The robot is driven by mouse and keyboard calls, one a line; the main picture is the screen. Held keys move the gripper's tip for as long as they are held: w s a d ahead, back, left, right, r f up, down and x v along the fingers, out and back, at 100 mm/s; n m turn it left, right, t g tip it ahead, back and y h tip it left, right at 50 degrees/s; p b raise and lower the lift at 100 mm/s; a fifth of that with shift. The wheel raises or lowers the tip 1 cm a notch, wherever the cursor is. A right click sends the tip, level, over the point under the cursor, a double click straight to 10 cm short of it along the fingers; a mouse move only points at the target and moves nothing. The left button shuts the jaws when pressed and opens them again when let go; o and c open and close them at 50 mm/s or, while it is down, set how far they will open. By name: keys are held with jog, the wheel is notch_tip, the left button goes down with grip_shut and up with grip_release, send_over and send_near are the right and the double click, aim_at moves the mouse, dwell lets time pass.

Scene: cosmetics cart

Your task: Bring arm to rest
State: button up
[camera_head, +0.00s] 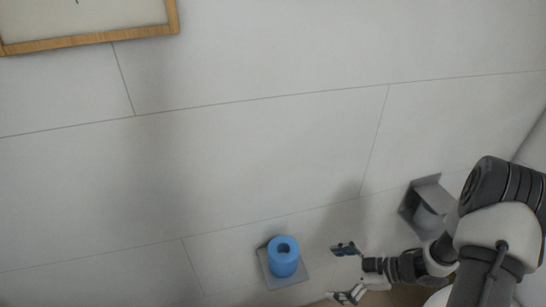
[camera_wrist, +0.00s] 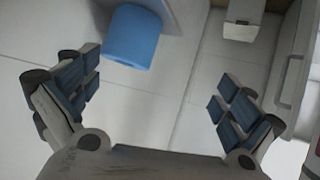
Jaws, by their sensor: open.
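My gripper (camera_head: 343,273) is open and empty at the lower right in the head view, with its fingers spread to the left of my arm. The wrist view also shows my gripper (camera_wrist: 155,85), with blue-padded fingers apart and nothing between them. A blue roll (camera_head: 284,262) with a dark hole sits on a grey plate to the left of my gripper, clear of the fingers. The blue roll (camera_wrist: 132,38) also shows beyond the fingers in the wrist view.
A grey plate (camera_head: 289,283) carries the blue roll. A grey holder with a pale rounded thing (camera_head: 427,218) is close to my arm, partly hidden by it. A wood-framed picture (camera_head: 90,38) is at the top left. The pale tiled surface between is bare.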

jog(key=w+d+r+m+t+h, duration=0.35)
jog(key=w+d+r+h, duration=0.4)
jog(key=w+r, duration=0.4)
notch_tip(320, 180, up, 12)
jog(key=s+d+r+m+t+h, duration=0.1)
jog(key=s+d+m+t+h, duration=0.15)
jog(key=m+h, duration=0.2)
jog(key=s+a+r+m+g+h, duration=0.1)
jog(key=s+a+r+m, duration=0.2)
jog(key=s, duration=0.6)
jog(key=s+a+r+m+g, duration=0.2)
jog(key=s+a+r+m, duration=0.1)
jog(key=s, duration=0.6)
jog(key=shift+s+r+m+h, duration=0.2)
jog(key=shift+r+m+h, duration=0.1)
jog(key=shift+m+h, duration=0.1)
jog(key=s+a+y, duration=0.1)
jog(key=s+a, duration=0.1)
jog(key=s, duration=0.1)
jog(key=s+a+g+y, duration=0.1)
jog(key=s+a, duration=0.1)
jog(key=s, duration=0.1)
jog(key=s+a+f+m+g, duration=0.1)
jog(key=s+a, duration=0.2)
jog(key=shift+s+f+y, duration=0.1)
jog(key=shift+s+y, duration=0.1)
jog(key=shift+y, duration=0.2)
